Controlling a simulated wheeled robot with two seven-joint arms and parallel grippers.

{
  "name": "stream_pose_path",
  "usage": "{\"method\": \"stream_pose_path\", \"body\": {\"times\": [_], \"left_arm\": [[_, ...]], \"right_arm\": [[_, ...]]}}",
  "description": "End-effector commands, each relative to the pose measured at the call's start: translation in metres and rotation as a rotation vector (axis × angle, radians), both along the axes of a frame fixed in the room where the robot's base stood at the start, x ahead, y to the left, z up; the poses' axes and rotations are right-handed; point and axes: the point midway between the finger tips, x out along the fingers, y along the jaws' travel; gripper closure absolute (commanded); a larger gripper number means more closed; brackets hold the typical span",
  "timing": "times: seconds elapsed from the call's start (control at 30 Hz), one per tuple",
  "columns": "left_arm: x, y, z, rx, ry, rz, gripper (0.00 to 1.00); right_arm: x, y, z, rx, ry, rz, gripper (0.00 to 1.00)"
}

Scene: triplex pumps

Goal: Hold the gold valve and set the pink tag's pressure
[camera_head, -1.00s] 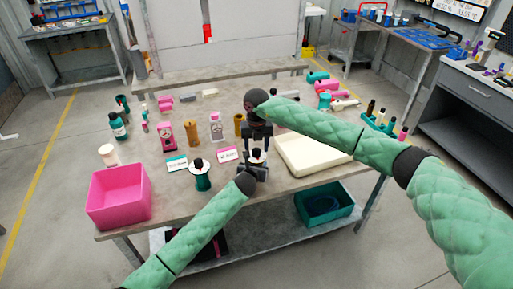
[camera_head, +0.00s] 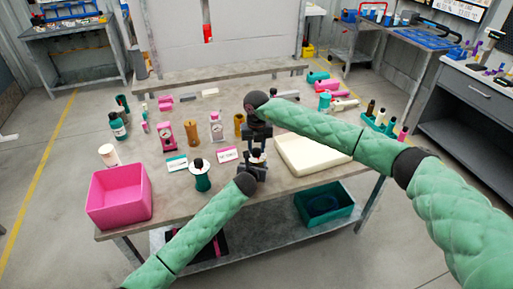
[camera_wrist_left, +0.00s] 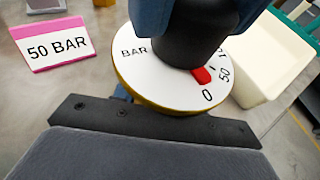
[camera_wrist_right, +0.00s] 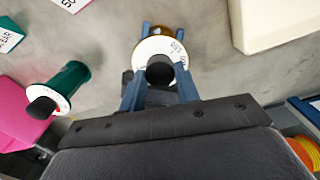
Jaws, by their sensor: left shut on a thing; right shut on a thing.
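The gold valve (camera_wrist_left: 128,82) stands upright, with a white dial (camera_wrist_left: 150,62) and a black knob (camera_wrist_left: 196,38). The dial reads BAR; the knob's red mark (camera_wrist_left: 202,75) sits between 0 and 50. My left gripper (camera_head: 256,171) is shut on the valve's body below the dial, mostly hidden by the dial in the left wrist view. My right gripper (camera_head: 257,149) comes from above, shut on the knob, with its blue fingers on either side in the right wrist view (camera_wrist_right: 160,88). The pink tag (camera_wrist_left: 54,46) reads 50 BAR; it lies left of the valve in the head view (camera_head: 228,154).
A green valve (camera_head: 200,177) and a teal-edged tag (camera_head: 177,164) stand to the left. A pink bin (camera_head: 119,197) is at the front left corner. A cream tray (camera_head: 308,160) is close on the right. Several bottles and gauges stand farther back.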

Motion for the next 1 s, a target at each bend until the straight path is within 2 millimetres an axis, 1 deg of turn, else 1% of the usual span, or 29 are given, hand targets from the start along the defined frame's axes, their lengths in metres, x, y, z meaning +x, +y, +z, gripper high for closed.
{"method": "stream_pose_path", "body": {"times": [0.17,0.6,0.8,1.0], "left_arm": [[0.0001,0.0003,-0.0001,0.0,0.0,0.0,0.93],[0.0001,0.0005,-0.0002,0.0,0.0,0.001,0.93],[0.0002,0.0006,-0.0002,0.0,0.0,0.001,0.93],[0.0002,0.0008,-0.0003,0.001,0.001,0.001,0.93]], "right_arm": [[0.0001,-0.0005,0.0003,-0.001,0.001,0.101,0.91],[0.0007,-0.0014,0.0006,-0.002,0.0,0.442,0.91],[0.0005,-0.0013,0.0,-0.001,0.0,0.556,0.91],[0.0006,-0.0016,-0.0001,-0.001,0.001,0.623,0.91]]}}
